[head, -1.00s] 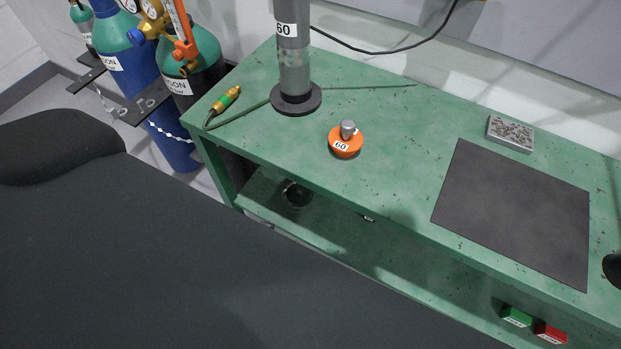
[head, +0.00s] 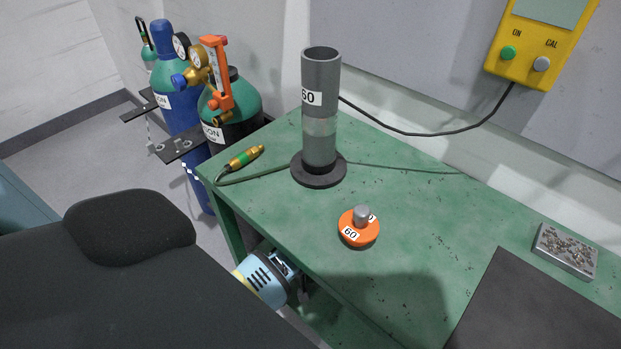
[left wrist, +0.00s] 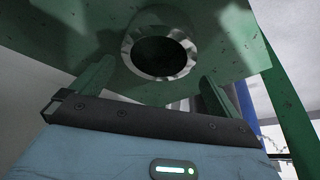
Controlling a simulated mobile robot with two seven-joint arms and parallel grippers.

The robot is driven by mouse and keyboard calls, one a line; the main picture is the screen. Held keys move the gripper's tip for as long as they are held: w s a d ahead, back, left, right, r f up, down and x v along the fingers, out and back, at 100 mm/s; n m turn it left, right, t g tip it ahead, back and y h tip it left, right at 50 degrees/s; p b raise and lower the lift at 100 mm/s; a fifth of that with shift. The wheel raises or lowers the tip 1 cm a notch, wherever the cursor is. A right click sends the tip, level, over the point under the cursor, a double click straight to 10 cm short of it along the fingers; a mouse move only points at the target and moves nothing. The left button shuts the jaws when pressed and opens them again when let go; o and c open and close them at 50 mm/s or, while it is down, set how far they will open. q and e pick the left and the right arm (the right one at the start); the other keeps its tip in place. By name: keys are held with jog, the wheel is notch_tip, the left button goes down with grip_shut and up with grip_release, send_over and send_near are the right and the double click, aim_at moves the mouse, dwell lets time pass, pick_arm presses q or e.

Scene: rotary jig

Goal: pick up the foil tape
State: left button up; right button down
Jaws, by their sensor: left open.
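The foil tape (left wrist: 160,48) is a shiny silver ring with a dark round opening, seen at the top middle of the left wrist view. It lies against a green surface. My left gripper (left wrist: 157,74) is open, with one finger to the lower left and one to the lower right of the roll. No contact between fingers and tape is visible. In the head view my light-blue left gripper (head: 290,268) is at the lower shelf under the bench's front edge. The tape is hidden there. My right gripper is not in view.
Gas cylinders (head: 180,110) stand at the left.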

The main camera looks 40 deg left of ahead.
pick_arm(q)
jog(key=shift+f, duration=0.25)
jog(key=b+x, duration=0.1)
jog(key=x, duration=0.2)
jog(key=shift+d+f, duration=0.15)
jog(key=shift+f, duration=0.15)
jog(key=shift+w+f+b, duration=0.25)
jog(key=shift+f+b, duration=0.05)
jog(key=shift+f, duration=0.2)
jog(key=c, duration=0.8)
jog(key=shift+c, duration=0.2)
jog(key=shift+r, duration=0.1)
